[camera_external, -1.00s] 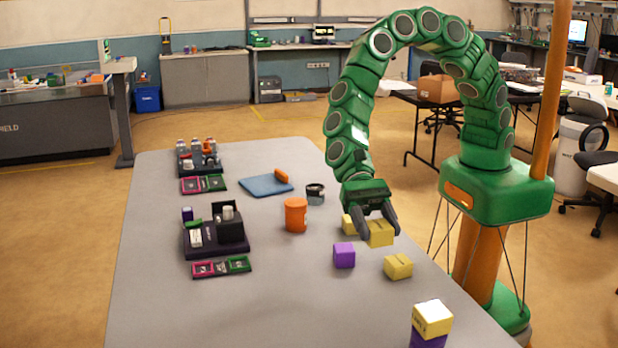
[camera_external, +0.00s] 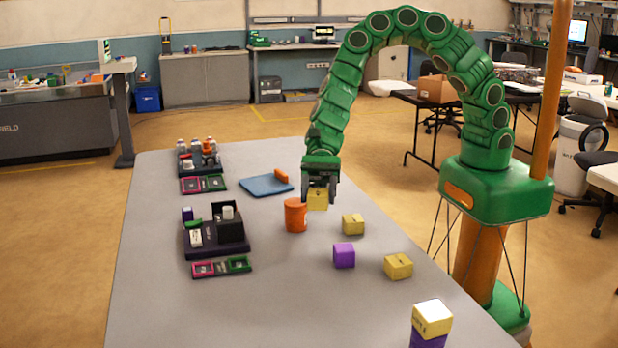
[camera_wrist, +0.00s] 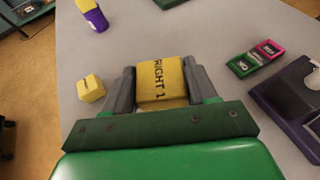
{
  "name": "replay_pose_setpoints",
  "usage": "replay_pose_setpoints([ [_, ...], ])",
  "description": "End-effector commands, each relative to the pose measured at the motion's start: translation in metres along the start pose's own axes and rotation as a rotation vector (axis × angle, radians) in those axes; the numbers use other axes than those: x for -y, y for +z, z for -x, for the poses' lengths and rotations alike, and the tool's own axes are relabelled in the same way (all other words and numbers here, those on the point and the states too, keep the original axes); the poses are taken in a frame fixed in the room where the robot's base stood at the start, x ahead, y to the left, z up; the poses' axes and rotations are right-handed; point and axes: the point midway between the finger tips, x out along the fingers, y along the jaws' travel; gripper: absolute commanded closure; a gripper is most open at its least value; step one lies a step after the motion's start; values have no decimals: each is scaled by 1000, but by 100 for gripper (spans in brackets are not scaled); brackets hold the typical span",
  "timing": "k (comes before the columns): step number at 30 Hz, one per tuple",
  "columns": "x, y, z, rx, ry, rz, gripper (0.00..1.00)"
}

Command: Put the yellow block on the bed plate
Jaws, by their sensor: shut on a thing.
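My gripper (camera_external: 319,192) is shut on a yellow block (camera_external: 317,200), held in the air just right of an orange cup. In the wrist view the block (camera_wrist: 161,80) sits between the two fingers, with the lettering "RIGHT 1" on it. A flat blue plate (camera_external: 262,186), which looks like the bed plate, lies on the table behind and left of the gripper. An orange piece (camera_external: 281,177) is at its right edge. Other yellow blocks are on the table (camera_external: 352,224), nearer the front (camera_external: 398,266), and on top of a purple block (camera_external: 432,318).
The orange cup (camera_external: 296,216) stands close beside the held block. A purple block (camera_external: 344,255) sits right of centre. Dark holders, front (camera_external: 215,240) and back (camera_external: 198,160), with small pink-and-green trays (camera_external: 221,268), line the left side. The table's middle front is clear.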

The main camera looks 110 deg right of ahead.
Motion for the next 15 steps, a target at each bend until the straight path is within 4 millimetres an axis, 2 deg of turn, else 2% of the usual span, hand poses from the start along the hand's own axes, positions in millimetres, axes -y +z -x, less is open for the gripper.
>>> replay_pose_setpoints([
  [1,8,-6,15,2,-28,-14,74],
  [9,42,-38,85,2,-163,-69,74],
  [15,58,-58,134,4,-253,-109,74],
])
